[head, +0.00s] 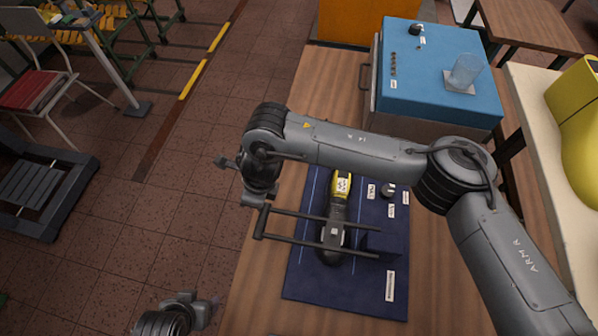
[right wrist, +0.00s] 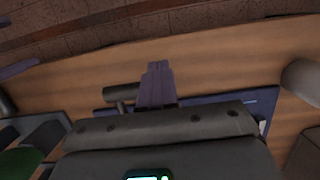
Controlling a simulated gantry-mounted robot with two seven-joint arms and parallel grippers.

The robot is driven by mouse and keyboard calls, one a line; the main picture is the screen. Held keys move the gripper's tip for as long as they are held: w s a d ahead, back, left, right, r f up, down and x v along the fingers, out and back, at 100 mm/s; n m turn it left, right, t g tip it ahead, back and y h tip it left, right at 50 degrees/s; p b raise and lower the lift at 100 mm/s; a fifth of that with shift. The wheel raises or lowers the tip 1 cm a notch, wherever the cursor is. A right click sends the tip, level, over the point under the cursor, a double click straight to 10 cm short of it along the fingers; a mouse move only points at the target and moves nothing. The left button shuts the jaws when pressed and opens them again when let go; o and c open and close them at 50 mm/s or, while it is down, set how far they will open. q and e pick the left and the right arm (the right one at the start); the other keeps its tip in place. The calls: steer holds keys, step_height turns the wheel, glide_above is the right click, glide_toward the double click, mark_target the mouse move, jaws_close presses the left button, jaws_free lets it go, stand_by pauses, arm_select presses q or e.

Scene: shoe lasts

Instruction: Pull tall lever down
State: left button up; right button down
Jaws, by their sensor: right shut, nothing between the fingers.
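The tall lever (head: 262,222) is a dark U-shaped frame, with two long bars and a crossbar at its left end. It reaches left from a dark block on the blue mat and passes over a black and yellow shoe last (head: 340,188). My right gripper (head: 254,199) is at the crossbar end, partly hidden by my own wrist. In the right wrist view its purple-grey fingers (right wrist: 158,85) are shut and empty, beside a dark bar (right wrist: 123,92). I cannot tell whether they touch it. Part of my left gripper (head: 190,302) shows at the bottom left; its fingers are unclear.
The blue mat (head: 345,300) lies on a wooden bench (head: 262,290) with small labels and a round knob (head: 388,189). A blue-topped cabinet (head: 425,85) with a clear cup (head: 466,72) stands behind. Open tiled floor lies left of the bench.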

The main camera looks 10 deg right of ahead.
steer(key=w+a+r, duration=0.2)
steer(key=a+r, duration=0.4)
steer(key=r, duration=0.4)
steer(key=shift+a, duration=0.2)
steer(key=shift+w, duration=0.1)
